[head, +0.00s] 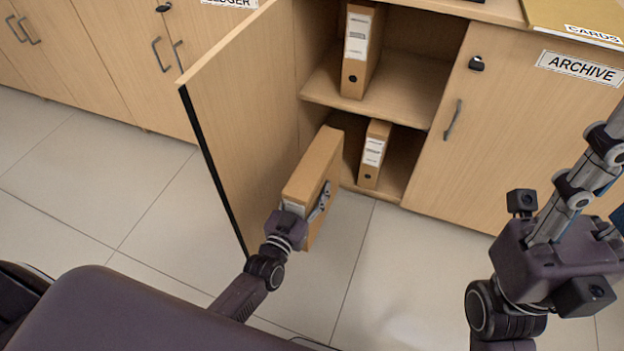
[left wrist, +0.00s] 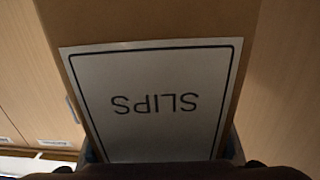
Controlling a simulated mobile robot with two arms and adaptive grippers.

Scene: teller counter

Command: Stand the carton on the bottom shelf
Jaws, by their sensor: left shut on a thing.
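The brown carton (head: 315,172) is upright in my left gripper (head: 312,205), in front of the open cabinet. In the left wrist view the carton (left wrist: 150,22) fills the middle, with a white label reading SLIPS, upside down in the picture. My left gripper is shut on the carton. The carton hides the shelf's left part. My right arm is at the right of the head view, its fingertips not in view.
The open cabinet door (head: 240,115) stands close at the left of the carton. A larger binder (head: 358,52) stands on the upper shelf (head: 400,92). The ARCHIVE door (head: 510,130) is closed at the right. The tiled floor in front is clear.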

